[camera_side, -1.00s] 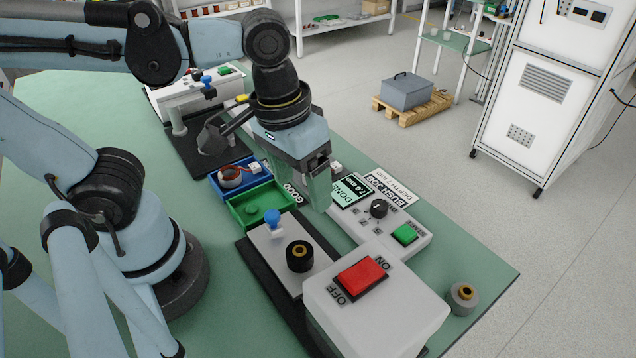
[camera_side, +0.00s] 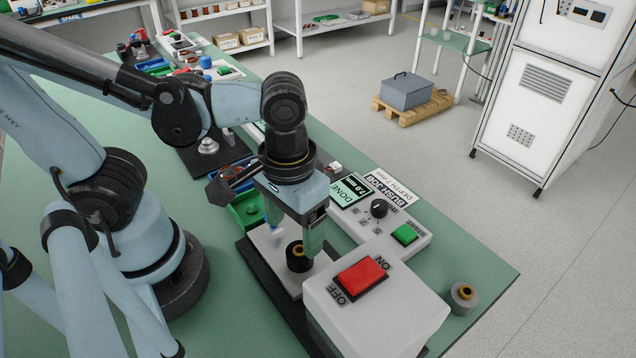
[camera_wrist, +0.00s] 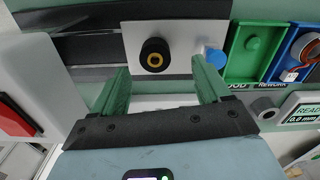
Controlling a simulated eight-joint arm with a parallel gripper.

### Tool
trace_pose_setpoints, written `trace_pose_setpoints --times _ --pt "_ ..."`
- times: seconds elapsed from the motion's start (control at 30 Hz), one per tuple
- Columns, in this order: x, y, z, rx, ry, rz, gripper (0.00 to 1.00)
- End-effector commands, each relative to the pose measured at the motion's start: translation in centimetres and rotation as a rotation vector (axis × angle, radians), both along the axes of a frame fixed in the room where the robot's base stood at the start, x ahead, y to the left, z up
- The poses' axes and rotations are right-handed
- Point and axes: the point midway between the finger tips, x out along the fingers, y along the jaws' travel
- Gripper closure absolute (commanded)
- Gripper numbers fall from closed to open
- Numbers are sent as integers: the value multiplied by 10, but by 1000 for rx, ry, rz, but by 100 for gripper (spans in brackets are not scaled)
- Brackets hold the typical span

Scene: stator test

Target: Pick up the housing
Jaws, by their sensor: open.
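A black round part with a brass ring in its middle (camera_side: 298,258), which looks like the housing, stands on a pale plate (camera_side: 318,267). In the wrist view the black part (camera_wrist: 154,54) lies beyond the fingertips, between their lines. My gripper (camera_side: 294,240) is open and points down, close over the black part at its far side. The wrist view shows my gripper's two green fingers (camera_wrist: 162,76) apart with nothing between them. I cannot tell from the side view how high the fingertips are above the plate.
A blue knob (camera_wrist: 214,57) stands on the plate beside the black part. A white box with a red button (camera_side: 361,277) is close in front. A control panel with a green button (camera_side: 404,234) is to the right. A grey round part with a brass middle (camera_side: 463,296) stands near the table's right edge.

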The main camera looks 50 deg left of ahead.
Motion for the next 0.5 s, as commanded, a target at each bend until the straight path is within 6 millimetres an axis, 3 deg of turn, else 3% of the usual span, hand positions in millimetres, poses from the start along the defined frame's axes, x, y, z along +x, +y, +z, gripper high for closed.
trace_pose_setpoints --times 0.5 --pt "2 -8 -36 0 0 -1 24"
